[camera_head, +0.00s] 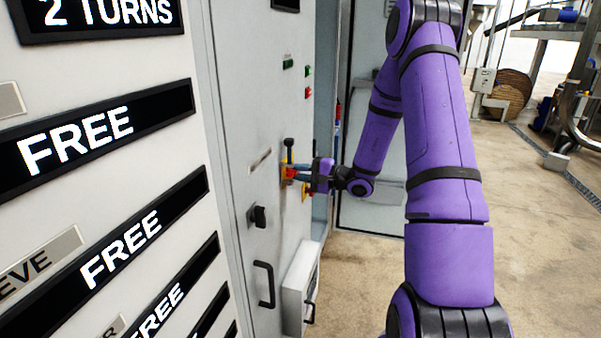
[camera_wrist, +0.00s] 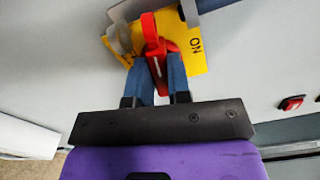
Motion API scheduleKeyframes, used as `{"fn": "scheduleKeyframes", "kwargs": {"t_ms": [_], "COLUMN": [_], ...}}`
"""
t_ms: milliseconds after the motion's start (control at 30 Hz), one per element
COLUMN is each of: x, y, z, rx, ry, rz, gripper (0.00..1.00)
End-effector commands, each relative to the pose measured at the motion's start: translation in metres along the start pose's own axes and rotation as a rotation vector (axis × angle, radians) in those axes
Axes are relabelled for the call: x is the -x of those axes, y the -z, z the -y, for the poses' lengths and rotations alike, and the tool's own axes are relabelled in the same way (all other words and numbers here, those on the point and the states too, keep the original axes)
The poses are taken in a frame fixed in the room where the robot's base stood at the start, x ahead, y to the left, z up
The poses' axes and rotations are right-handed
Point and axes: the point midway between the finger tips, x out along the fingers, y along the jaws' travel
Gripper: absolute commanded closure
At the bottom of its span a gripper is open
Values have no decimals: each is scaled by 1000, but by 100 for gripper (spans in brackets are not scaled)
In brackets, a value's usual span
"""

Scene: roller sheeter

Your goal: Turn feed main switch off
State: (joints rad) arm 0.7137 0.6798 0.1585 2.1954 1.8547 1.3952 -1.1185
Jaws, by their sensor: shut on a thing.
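The feed main switch is a red rotary handle (camera_wrist: 153,35) on a yellow plate (camera_wrist: 192,57) on the grey cabinet front. The letters "ON" show on the plate, turned in the wrist view. In the head view the yellow plate (camera_head: 283,168) is small and partly covered by my gripper (camera_head: 293,173). My gripper, seen close in the wrist view (camera_wrist: 156,66), has its blue fingers on either side of the red handle and is shut on it. The fingertips and the handle's far end are partly hidden.
A black lever (camera_head: 288,148) sticks out just above the switch. A black knob (camera_head: 258,216) and a door handle (camera_head: 265,284) lie below left. A white box (camera_head: 300,288) juts out below. A red button (camera_wrist: 291,103) is at right in the wrist view.

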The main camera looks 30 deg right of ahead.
Motion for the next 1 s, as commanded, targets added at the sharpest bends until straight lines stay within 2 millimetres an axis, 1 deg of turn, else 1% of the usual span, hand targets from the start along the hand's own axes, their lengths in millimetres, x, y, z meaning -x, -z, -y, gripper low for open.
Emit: {"fn": "scheduleKeyframes", "kwargs": {"t_ms": [200, 433, 1000], "x": [0, 0, 0], "y": [0, 0, 0], "z": [-2, -2, -3], "rx": [130, 209, 236], "ry": [-2, -2, -2], "rz": [-1, -1, -1], "gripper": [100, 100, 100]}}
